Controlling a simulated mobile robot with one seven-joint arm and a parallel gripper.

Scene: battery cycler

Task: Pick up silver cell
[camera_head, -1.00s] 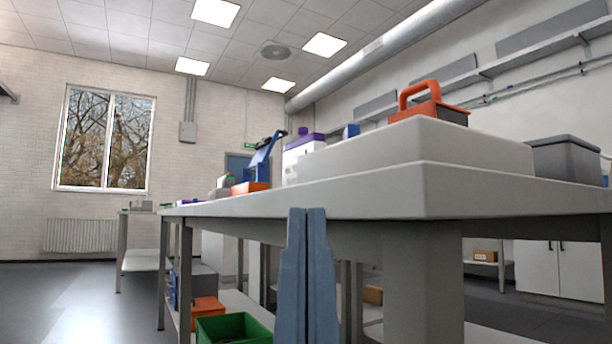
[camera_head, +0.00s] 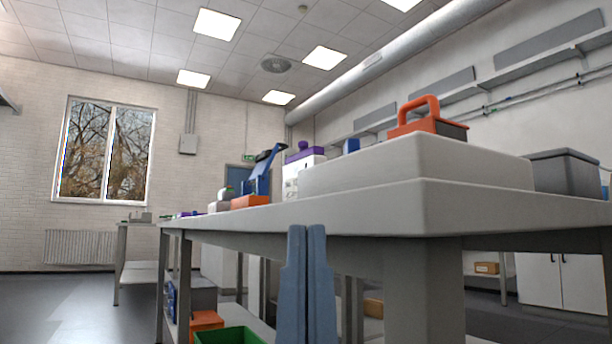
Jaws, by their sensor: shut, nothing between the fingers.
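No silver cell can be made out in this view. My gripper (camera_head: 307,232) is in the lower middle, pointing up, its two blue-grey fingers together with nothing between them. It shows in front of the near edge of the grey workbench (camera_head: 330,210), with the fingertips just below the level of the benchtop. The camera looks from about benchtop height, so most of the top surface is hidden.
On the bench stand a raised grey block (camera_head: 420,165), an orange-handled box (camera_head: 428,122), a dark grey bin (camera_head: 566,172), a purple-topped white item (camera_head: 300,172) and a blue device on an orange base (camera_head: 250,201). A green crate (camera_head: 230,336) is below. Open floor lies left.

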